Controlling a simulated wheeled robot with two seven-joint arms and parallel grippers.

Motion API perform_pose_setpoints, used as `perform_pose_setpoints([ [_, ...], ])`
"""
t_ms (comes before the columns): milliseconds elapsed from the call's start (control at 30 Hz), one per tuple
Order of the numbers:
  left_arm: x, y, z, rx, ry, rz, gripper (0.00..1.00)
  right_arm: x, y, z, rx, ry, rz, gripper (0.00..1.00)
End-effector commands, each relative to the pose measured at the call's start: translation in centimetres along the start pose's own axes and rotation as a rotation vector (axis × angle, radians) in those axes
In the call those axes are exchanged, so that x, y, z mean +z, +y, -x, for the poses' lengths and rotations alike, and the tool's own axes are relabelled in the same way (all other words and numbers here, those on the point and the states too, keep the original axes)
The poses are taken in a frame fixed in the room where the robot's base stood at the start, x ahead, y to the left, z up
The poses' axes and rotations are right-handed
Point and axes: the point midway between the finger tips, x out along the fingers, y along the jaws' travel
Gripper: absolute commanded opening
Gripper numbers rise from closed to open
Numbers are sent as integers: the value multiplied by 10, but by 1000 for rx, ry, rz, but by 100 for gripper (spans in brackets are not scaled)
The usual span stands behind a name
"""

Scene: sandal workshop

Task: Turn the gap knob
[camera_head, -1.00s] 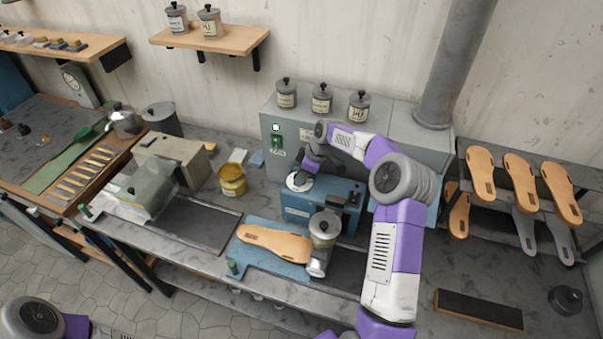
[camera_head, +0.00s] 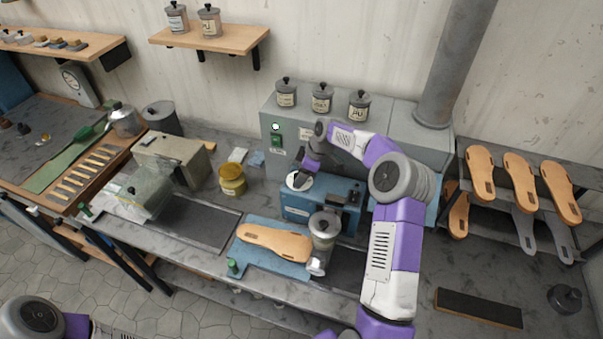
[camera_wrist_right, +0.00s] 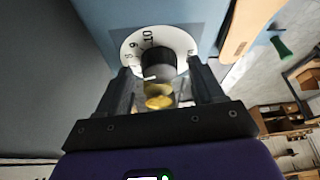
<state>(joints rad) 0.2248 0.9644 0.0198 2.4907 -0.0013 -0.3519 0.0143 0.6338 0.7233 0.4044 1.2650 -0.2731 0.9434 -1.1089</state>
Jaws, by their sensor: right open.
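The gap knob (camera_wrist_right: 158,62) is a dark grey cylinder on a white dial (camera_wrist_right: 182,40) numbered around its rim, with 8, 9 and 10 readable in the right wrist view. In the head view the white dial (camera_head: 293,183) is on the left end of the blue machine (camera_head: 322,203). My right gripper (camera_wrist_right: 164,82) is open, its two dark fingers on either side of the knob; I cannot tell whether they touch it. In the head view the right gripper (camera_head: 303,176) is over the dial and hides the knob. My left gripper is out of view; only part of its arm shows at bottom left.
A tan insole (camera_head: 275,243) lies on a blue plate before the machine, beside a grey-lidded jar (camera_head: 324,226). A yellow pot (camera_head: 232,180) stands to the left. The grey cabinet (camera_head: 345,133) with several jars is close behind.

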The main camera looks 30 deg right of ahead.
Motion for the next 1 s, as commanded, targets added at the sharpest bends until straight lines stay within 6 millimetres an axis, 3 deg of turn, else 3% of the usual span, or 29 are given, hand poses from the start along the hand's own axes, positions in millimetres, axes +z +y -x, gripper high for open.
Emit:
perform_pose_setpoints([
  [167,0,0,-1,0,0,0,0,0,1,13,4,0,-1,67],
  [533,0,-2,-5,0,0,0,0,0,1,69,3,0,1,67],
  [1000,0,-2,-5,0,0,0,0,0,0,76,0,0,0,67],
])
